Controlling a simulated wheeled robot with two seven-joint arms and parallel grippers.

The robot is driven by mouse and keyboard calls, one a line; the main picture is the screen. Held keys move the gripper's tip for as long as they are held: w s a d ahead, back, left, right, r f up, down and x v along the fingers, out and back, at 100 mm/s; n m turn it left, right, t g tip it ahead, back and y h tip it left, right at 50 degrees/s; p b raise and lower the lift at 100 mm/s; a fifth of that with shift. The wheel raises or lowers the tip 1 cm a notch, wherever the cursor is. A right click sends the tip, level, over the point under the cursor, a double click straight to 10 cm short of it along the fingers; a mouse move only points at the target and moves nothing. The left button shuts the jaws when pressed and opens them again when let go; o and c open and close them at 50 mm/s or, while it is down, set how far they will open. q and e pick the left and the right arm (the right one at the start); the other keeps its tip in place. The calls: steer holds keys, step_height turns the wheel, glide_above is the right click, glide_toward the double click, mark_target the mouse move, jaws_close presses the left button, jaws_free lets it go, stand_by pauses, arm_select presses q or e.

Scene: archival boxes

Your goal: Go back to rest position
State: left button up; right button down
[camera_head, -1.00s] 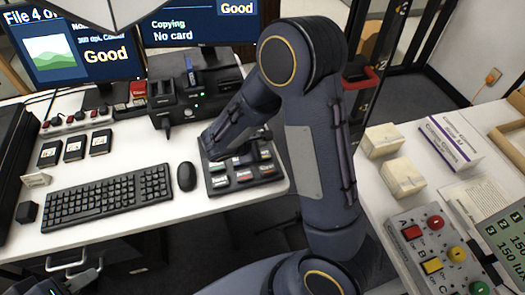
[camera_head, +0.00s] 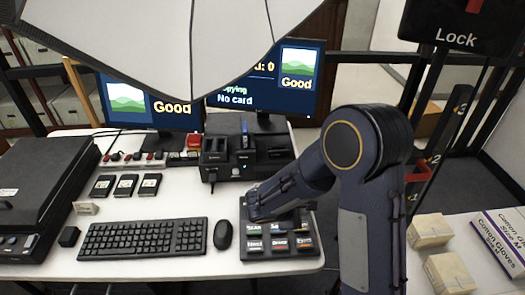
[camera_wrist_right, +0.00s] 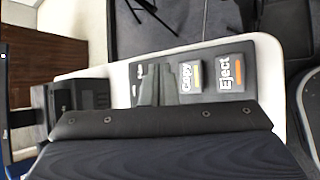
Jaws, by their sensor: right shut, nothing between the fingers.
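My right arm reaches in from the right in the head view. Its gripper (camera_head: 268,210) is over the rear part of a black button panel (camera_head: 310,246) on the white desk. In the right wrist view the gripper (camera_wrist_right: 156,84) is shut and empty, with the panel (camera_wrist_right: 200,68) just beyond its fingers. The Copy button (camera_wrist_right: 190,76) and Eject button (camera_wrist_right: 230,72) show beside the fingers. Whether the fingertips touch the panel cannot be told. My left gripper is not in view.
A mouse (camera_head: 223,235), keyboard (camera_head: 143,239) and black card-reader unit (camera_head: 246,155) stand near the panel. Two monitors (camera_head: 150,105) are behind. A black flat case (camera_head: 40,195) is at the left. Small boxes (camera_head: 430,231) lie on the right table. A pale umbrella-like panel hangs overhead.

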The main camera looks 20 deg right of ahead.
steer(key=s+r+m+g+y, duration=0.1)
steer(key=s+r+m+y, duration=0.35)
steer(key=s, duration=0.35)
steer(key=s+r+m+y, duration=0.4)
steer(key=s+r+m, duration=0.15)
steer(key=s, duration=0.35)
steer(key=s+a+r+m+t+y, duration=0.3)
steer(key=s+a+r+m+y, duration=0.1)
steer(key=a+m, duration=0.1)
steer(key=shift+s+a, duration=0.4)
steer(key=shift+a, duration=0.2)
steer(key=shift+r, duration=0.1)
stand_by(0.5)
